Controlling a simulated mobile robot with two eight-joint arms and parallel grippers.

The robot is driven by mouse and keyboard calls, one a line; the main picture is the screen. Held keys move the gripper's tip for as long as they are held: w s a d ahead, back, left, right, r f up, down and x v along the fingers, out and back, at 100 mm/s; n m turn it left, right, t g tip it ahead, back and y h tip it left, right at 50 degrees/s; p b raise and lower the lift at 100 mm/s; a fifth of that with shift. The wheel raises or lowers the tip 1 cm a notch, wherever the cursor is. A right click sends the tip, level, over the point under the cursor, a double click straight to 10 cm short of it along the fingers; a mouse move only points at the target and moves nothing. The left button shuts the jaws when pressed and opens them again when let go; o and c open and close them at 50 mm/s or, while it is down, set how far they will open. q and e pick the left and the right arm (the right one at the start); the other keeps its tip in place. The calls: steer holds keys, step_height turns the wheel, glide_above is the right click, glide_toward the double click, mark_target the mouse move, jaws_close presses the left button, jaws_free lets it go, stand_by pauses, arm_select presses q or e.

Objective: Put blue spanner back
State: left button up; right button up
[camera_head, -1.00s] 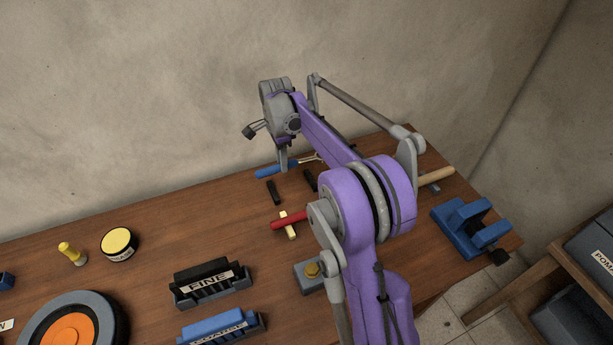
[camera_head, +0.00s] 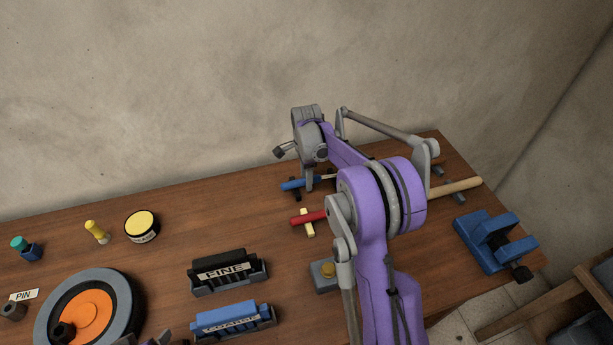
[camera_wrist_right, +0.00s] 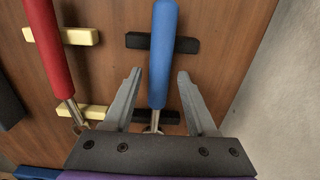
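The blue spanner (camera_wrist_right: 163,50) lies across a black rest (camera_wrist_right: 136,41) in the right wrist view. Its metal end runs down behind the gripper body. My right gripper (camera_wrist_right: 159,76) is open, with one finger on each side of the blue handle and small gaps showing. In the head view the blue spanner (camera_head: 291,185) is at the back of the bench under my right gripper (camera_head: 309,187), its far part hidden by my arm. At the bottom edge of the head view, a small part of what looks like my left gripper (camera_head: 152,340) shows, fingers unclear.
A red-handled tool (camera_head: 308,219) lies on cream rests (camera_head: 307,229) beside the blue one. A wooden handle (camera_head: 457,186) and a blue vise (camera_head: 492,240) are to the right. FINE (camera_head: 229,286) and COARSE (camera_head: 233,331) blocks stand nearer. The wall is close behind.

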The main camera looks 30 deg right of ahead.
steer(key=shift+r, duration=0.1)
step_height(320, 180, up, 10)
steer(key=s+a+r+n+t, duration=0.35)
steer(key=s+a+n, duration=0.55)
steer(key=s, duration=0.3)
steer(key=s+a+f+n+t, duration=0.1)
steer(key=s+a+f+n, duration=0.2)
steer(key=s+n, duration=0.2)
steer(key=s+a+f+n+t, duration=0.1)
steer(key=s+a+f+n, duration=0.2)
steer(key=s+n, duration=0.3)
steer(key=s, duration=0.4)
steer(key=shift+a+f+n, duration=0.25)
steer(key=shift+f+n, duration=0.05)
steer(key=shift+f, duration=0.05)
